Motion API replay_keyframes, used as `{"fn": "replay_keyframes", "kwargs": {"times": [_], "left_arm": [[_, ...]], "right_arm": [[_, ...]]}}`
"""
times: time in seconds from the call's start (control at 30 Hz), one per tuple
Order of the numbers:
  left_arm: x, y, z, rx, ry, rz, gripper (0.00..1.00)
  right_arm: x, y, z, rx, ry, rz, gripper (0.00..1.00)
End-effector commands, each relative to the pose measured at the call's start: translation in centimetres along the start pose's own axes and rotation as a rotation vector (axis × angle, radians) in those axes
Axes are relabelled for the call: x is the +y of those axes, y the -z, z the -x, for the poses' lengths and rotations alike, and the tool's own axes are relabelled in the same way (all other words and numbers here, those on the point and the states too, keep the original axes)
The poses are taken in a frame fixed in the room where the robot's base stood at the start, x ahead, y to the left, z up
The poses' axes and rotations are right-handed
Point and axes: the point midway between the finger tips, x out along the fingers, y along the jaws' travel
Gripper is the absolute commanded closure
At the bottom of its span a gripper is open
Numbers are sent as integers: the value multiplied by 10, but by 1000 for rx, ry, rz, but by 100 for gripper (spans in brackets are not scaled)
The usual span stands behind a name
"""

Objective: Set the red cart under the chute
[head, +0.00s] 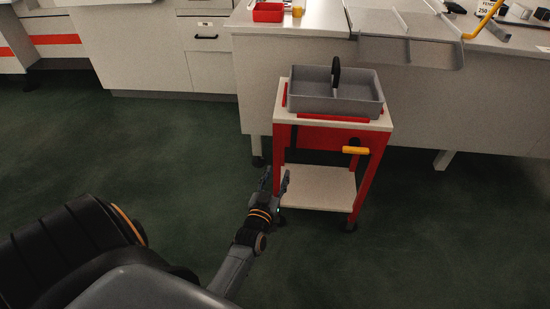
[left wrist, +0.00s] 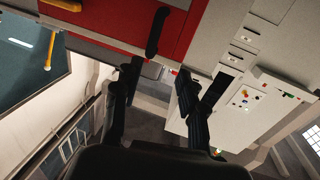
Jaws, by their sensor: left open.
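The red cart (head: 318,137) stands on the floor before the counter, with a pale top, a lower shelf and a yellow handle (head: 355,150) at its front right. A grey tray (head: 345,107) with an upright black piece sits on top. My left gripper (head: 276,184) is open and empty, low by the cart's front left leg. In the left wrist view its fingers (left wrist: 160,75) are spread below the cart's red panel (left wrist: 118,22) and a black bar (left wrist: 157,32). The grey chute (head: 410,52) is on the counter, behind and right of the cart. My right gripper is out of view.
A long white counter (head: 480,105) runs behind the cart. A red bin (head: 268,12) and a small yellow item (head: 297,11) stand on it. White cabinets (head: 135,50) line the back left. The green floor (head: 150,145) is clear left of the cart and in front.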

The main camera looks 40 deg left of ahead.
Motion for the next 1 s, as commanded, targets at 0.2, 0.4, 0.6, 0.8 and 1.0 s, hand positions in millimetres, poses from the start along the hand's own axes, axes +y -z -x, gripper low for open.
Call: {"fn": "replay_keyframes", "kwargs": {"times": [0.2,0.4,0.6,0.8,1.0], "left_arm": [[0,1,12,0,0,0,59],[0,0,13,0,0,0,59],[0,2,12,-1,0,0,59],[0,0,12,-1,-1,0,59],[46,40,-24,8,-121,50,59]], "right_arm": [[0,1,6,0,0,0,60],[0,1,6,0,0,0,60],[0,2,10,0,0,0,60],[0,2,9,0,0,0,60],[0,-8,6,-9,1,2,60]]}}
